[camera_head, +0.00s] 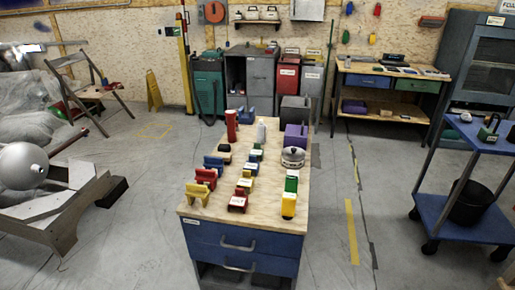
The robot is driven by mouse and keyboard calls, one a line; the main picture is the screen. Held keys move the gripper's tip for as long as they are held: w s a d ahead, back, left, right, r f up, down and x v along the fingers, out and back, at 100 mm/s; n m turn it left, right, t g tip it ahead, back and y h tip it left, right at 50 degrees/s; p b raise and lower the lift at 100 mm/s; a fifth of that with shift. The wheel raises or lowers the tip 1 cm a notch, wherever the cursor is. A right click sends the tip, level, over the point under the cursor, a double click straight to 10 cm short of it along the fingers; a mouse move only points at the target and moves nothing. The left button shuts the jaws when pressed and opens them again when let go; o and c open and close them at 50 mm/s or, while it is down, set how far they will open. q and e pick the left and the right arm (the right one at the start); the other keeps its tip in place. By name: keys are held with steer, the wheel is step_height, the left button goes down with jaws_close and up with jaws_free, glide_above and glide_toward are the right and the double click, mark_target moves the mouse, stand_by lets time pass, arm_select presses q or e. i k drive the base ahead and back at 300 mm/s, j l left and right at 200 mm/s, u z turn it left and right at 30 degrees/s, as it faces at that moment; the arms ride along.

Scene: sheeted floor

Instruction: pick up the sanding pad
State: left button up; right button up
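A wooden-topped workbench (263,218) with blue drawers stands in the middle of the head view. Small coloured items with pale labels stand on it in rows. They include yellow (197,193), red (237,201) and blue (213,163) pieces at the left and middle, and a green and yellow piece (289,205) at the right front. A small black and yellow item (225,148) lies farther back. The labels are too small to read, so I cannot tell which item is the sanding pad. Neither of my grippers shows in this view.
A red cylinder (231,125), purple box (296,137) and silver round pot (293,157) also stand on the bench. A blue cart (455,210) is at the right.

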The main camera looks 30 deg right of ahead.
mark_target(222, 147)
steer(key=i+j+z, duration=0.25)
steer(key=i+z, duration=0.15)
steer(key=i+j+z, duration=0.6)
steer(key=j+z, duration=0.25)
